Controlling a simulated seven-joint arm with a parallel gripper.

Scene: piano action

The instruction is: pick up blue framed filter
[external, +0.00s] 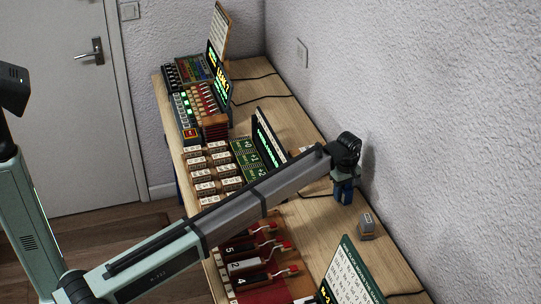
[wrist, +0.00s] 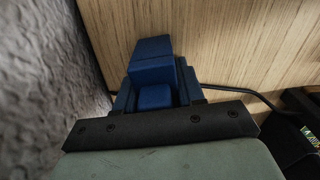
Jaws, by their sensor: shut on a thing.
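My gripper (external: 343,190) is over the right edge of the wooden table, close to the wall. In the wrist view, a blue block-like thing (wrist: 152,68) sits between the dark fingers, and my gripper is shut on it. It matches the blue framed filter in colour, but its frame and face cannot be made out. The external view shows only a small blue patch at the fingertips. Whether its lower end touches the table is not clear.
A small grey block (external: 366,229) stands on the table near my gripper. Green boards (external: 246,155), rows of labelled blocks (external: 205,175) and red levers (external: 262,257) lie along the table (external: 292,110). Black cables run toward the wall (external: 400,110). Bare wood lies beside my gripper.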

